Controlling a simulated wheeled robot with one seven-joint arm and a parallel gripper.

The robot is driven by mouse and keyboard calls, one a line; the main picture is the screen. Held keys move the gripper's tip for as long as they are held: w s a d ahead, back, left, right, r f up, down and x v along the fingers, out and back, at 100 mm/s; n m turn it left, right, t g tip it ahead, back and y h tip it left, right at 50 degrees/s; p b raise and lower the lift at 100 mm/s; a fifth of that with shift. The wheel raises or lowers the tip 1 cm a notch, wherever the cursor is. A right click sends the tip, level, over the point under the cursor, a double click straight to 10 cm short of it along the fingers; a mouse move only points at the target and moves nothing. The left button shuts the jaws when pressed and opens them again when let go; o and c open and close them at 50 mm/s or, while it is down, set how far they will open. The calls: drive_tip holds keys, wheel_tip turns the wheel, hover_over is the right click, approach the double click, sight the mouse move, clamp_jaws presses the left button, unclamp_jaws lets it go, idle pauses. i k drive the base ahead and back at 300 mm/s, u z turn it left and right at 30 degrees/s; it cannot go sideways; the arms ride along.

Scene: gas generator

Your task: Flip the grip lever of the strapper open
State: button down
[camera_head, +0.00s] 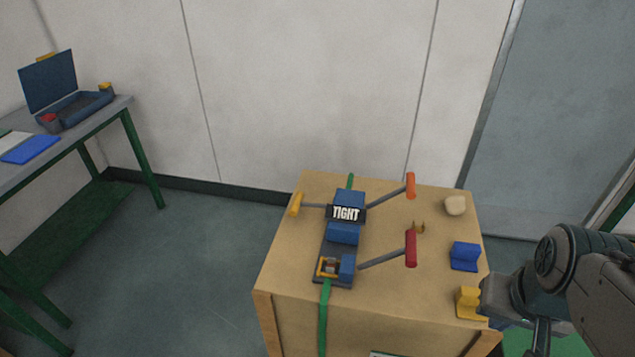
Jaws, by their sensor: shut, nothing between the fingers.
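The strapper (343,233) sits on top of a wooden crate (290,280), with a blue and dark grey body and a black label reading "TIGHT". Three levers stick out from it: one with an orange handle (411,186) and one with a red handle (411,248) on the right, and one with a yellow handle (297,204) on the left. None is marked as the grip lever. My gripper (496,302) is at the crate's front right corner, shut and empty, well apart from the levers. Its fingertips are hard to make out.
A green strap (323,320) runs under the strapper and over the crate's front edge. A blue block (464,256), a yellow block (468,303), and a beige lump (455,205) lie on the crate's right side. A green-legged table (128,103) with an open blue case (78,104) stands left.

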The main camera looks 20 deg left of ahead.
sight(296, 204)
drive_tip(key=k, duration=0.5)
drive_tip(key=z, duration=2.85)
drive_tip(key=k, duration=1.8)
drive_tip(key=u, duration=2.7)
